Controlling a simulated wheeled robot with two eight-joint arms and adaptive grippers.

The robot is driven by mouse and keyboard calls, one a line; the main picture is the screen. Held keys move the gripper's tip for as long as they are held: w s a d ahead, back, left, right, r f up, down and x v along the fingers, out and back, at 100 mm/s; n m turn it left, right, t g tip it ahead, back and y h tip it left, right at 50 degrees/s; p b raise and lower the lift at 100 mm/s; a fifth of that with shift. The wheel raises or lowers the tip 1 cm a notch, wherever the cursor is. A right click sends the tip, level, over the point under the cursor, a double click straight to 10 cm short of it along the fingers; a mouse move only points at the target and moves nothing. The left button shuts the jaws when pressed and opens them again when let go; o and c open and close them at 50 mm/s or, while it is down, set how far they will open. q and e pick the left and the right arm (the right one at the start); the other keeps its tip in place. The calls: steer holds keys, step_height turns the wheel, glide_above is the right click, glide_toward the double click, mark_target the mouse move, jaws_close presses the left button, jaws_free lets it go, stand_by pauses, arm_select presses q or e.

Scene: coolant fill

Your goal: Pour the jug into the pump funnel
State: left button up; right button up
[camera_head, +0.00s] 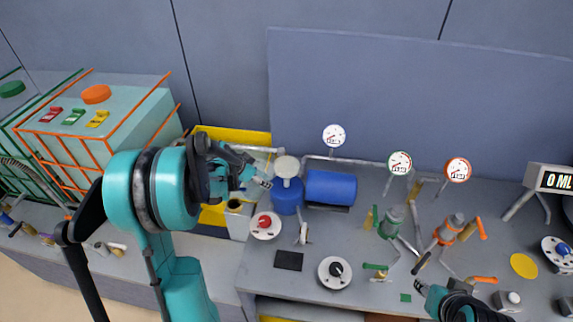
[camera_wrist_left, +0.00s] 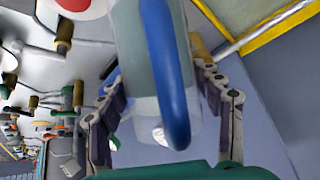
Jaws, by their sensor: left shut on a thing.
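A grey jug with a blue handle (camera_wrist_left: 168,70) fills the middle of the left wrist view. My left gripper (camera_head: 262,183) has a finger on each side of it and is shut on it. In the head view the jug is mostly hidden behind my left gripper and arm. The pump is blue, with a blue body (camera_head: 287,197) and a blue motor (camera_head: 331,186) beside it. A pale funnel (camera_head: 286,167) stands on the pump body, just right of my left gripper. My right gripper (camera_head: 422,288) is at the lower right, its fingers too small to read.
A red-knobbed dial (camera_head: 265,225) and a black-knobbed dial (camera_head: 335,272) lie before the pump. Valves (camera_head: 391,222) and gauges (camera_head: 400,162) stand to the right. A display (camera_head: 556,180) reads 0 ML. A yellow frame (camera_head: 235,138) is behind my left gripper; an orange-edged tank stands left.

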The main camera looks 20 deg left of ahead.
mark_target(262, 166)
arm_select(q)
steer(key=shift+w+d+r, duration=0.1)
steer(key=shift+r, duration=0.05)
steer(key=shift+w+p, duration=0.1)
steer(key=shift+p, duration=0.25)
steer(key=shift+d+r+g, duration=0.1)
steer(key=shift+r+g, duration=0.05)
steer(key=shift+g, duration=0.15)
steer(key=shift+w+d+r+g+y+p, duration=0.15)
steer(key=shift+r+g+y+p, duration=0.25)
steer(key=shift+p, duration=0.55)
steer(key=shift+w+a+r+g+y+p, duration=0.1)
steer(key=shift+w+r+g+y+p, duration=0.15)
steer(key=shift+g+p, duration=0.5)
steer(key=shift+d+r+p, duration=0.1)
steer(key=shift+r+p, duration=0.2)
steer(key=shift+p, duration=0.35)
steer(key=shift+r+g+y, duration=0.1)
steer(key=shift+g+y, duration=0.15)
steer(key=shift+r+g+y+p, duration=0.4)
steer(key=shift+g+p, duration=0.1)
steer(key=shift+g, duration=0.1)
stand_by(1.3)
